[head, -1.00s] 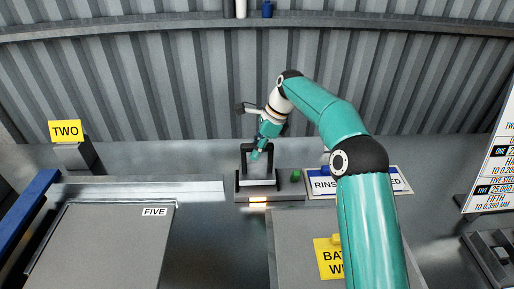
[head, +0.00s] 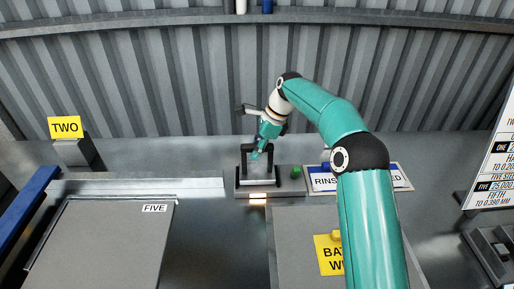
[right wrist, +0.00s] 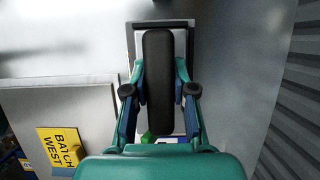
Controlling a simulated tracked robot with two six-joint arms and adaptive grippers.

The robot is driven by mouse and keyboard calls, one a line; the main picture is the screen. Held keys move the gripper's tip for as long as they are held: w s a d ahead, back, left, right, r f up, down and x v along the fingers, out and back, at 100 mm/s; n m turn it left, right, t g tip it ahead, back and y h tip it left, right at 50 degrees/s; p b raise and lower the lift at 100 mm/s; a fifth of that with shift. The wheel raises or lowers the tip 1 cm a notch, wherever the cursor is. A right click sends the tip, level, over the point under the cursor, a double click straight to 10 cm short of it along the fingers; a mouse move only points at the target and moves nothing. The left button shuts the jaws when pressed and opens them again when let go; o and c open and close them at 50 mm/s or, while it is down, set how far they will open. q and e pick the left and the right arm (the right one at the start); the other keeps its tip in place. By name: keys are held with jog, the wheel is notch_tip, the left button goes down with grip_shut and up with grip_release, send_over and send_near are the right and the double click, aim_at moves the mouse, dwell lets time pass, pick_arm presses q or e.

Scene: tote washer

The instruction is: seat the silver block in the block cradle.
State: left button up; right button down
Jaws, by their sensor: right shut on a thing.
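A pale silver block (head: 258,182) with an upright black handle (head: 244,158) shows in the head view, within the dark rim of the block cradle (head: 238,190). I cannot tell whether its underside rests fully in the cradle. My right gripper (head: 256,154) comes down from above onto the handle. In the right wrist view, the fingers of my right gripper (right wrist: 159,70) are shut on the long black handle (right wrist: 158,100). The pale block (right wrist: 180,42) and dark rim (right wrist: 190,24) lie behind it, mostly hidden. My left gripper is not in view.
A RINSED sign (head: 322,180) stands farther right, partly behind my arm. A grey lid marked FIVE (head: 105,240) lies front left, with a yellow TWO sign (head: 65,128) behind.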

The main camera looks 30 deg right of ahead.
jog(key=shift+f+p, duration=0.3)
jog(key=shift+p, duration=0.25)
dwell(0.9)
jog(key=shift+c, duration=1.5)
grip_release()
jog(key=shift+f, duration=0.1)
jog(key=shift+p+v, duration=1.45)
jog(key=shift+v, duration=0.2)
jog(key=shift+p+v, duration=0.45)
jog(key=shift+v, duration=2.4)
